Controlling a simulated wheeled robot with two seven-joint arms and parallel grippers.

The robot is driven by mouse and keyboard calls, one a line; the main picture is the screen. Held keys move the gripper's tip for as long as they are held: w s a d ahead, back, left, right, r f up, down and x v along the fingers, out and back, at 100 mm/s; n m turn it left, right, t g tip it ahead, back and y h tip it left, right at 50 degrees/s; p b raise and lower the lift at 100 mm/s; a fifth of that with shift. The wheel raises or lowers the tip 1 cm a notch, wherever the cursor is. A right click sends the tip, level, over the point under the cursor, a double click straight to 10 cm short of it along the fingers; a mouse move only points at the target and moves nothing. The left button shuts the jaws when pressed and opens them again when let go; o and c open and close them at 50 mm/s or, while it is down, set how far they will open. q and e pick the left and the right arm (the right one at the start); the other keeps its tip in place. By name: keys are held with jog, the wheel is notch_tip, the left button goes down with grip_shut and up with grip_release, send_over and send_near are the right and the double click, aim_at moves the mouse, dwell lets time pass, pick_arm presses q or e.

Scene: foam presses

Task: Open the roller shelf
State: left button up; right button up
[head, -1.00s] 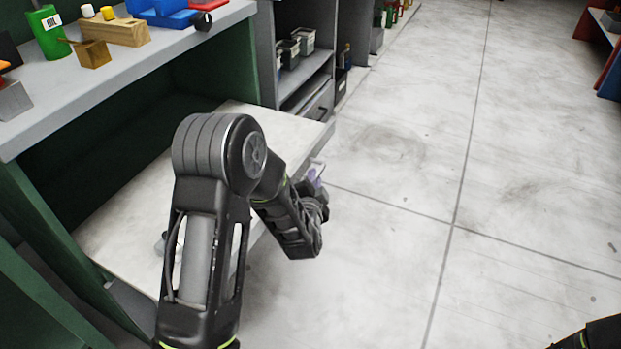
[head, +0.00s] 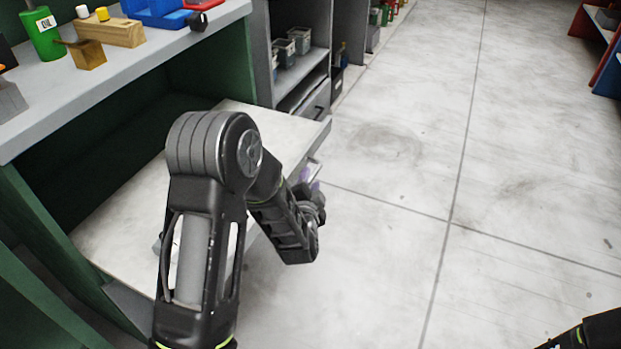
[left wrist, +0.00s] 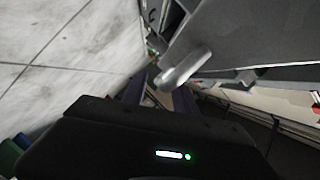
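The roller shelf (head: 130,215) is a pale flat board under the workbench, standing out past the bench's green side panels over the floor. My left arm crosses in front of it. My left gripper (head: 314,187) is low beside the shelf's front edge, near its right end, partly hidden by my own wrist. In the left wrist view a pale bar handle (left wrist: 183,68) shows on the grey shelf front, close to my fingertips (left wrist: 160,96). The fingers stand apart with a gap between them. Whether they touch the handle cannot be told. My right gripper is out of view.
The workbench top (head: 120,65) above carries a green oil bottle (head: 41,32), wooden blocks (head: 108,31) and a blue tray (head: 160,10). A grey cabinet (head: 300,75) with bins stands beyond the shelf. The pale floor (head: 400,190) to the right is clear.

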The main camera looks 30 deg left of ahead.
pick_arm(q)
jog(key=p+v, duration=0.1)
jog(key=v, duration=0.5)
jog(key=shift+s, duration=0.1)
dwell(0.3)
